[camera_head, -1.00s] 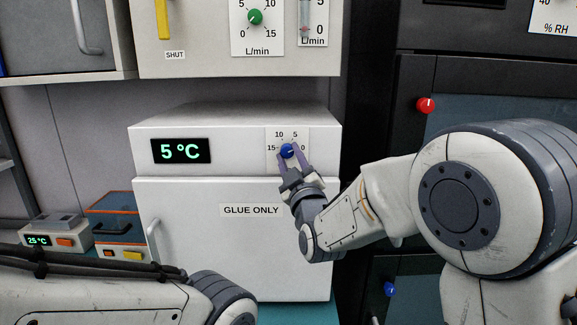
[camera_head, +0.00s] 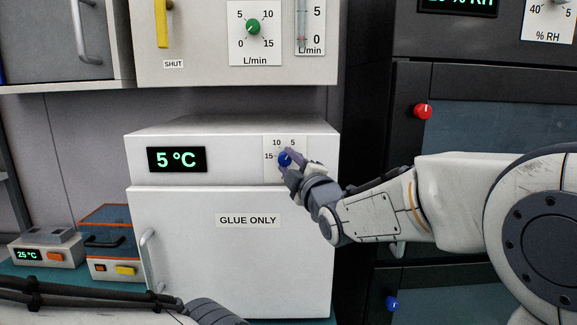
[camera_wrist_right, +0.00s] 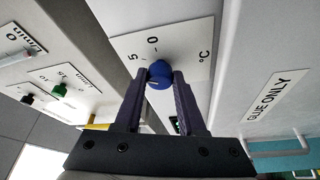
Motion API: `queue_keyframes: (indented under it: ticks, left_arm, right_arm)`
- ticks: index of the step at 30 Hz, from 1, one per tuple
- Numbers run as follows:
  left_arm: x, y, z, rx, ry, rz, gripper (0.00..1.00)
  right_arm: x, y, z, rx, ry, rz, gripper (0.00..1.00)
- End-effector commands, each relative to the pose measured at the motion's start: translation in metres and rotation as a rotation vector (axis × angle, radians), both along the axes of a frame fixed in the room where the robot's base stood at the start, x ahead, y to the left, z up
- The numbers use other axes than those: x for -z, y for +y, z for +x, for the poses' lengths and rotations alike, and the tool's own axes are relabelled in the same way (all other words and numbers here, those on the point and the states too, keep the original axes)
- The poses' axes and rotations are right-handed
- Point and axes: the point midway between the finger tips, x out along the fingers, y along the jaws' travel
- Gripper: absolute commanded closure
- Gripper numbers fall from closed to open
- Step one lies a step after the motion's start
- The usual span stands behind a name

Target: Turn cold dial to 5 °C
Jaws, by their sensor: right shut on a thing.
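The blue cold dial (camera_head: 285,158) sits on a white scale plate (camera_head: 298,146) at the upper right front of the white "GLUE ONLY" fridge. Its display (camera_head: 177,159) reads 5 °C. My right gripper (camera_head: 288,161) is at the dial, its fingers partly covering the lower scale. In the right wrist view the gripper (camera_wrist_right: 160,80) has one finger on each side of the blue dial (camera_wrist_right: 159,74), shut on it. The white pointer mark on the dial is small there. My left gripper is not in view; only part of my left arm shows at the bottom left.
Above is a panel with a green L/min knob (camera_head: 253,27) and a yellow handle (camera_head: 161,22). A dark cabinet with a red knob (camera_head: 422,111) and a blue knob (camera_head: 392,303) stands right. Small boxes (camera_head: 110,243) stand at the left.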

Motion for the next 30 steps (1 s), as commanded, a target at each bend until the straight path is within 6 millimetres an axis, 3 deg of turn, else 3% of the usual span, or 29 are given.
queue_keyframes:
  ticks: [12, 13, 15, 25, 30]
  left_arm:
    - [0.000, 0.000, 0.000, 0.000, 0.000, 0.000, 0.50]
    - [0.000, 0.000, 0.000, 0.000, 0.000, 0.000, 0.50]
    - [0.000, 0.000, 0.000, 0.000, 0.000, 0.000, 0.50]
    - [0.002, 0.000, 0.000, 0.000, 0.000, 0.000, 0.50]
    - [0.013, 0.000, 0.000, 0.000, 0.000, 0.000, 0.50]
  right_arm:
    - [0.001, 0.001, 0.000, -0.002, 0.003, -0.006, 1.00]
    - [0.001, 0.001, 0.000, -0.002, 0.003, -0.006, 0.49]
    - [0.001, 0.001, 0.000, -0.002, 0.003, -0.006, 0.31]
    - [0.001, -0.001, -0.002, 0.000, 0.000, -0.004, 0.31]
    - [0.005, -0.008, -0.020, 0.001, -0.002, -0.005, 0.31]
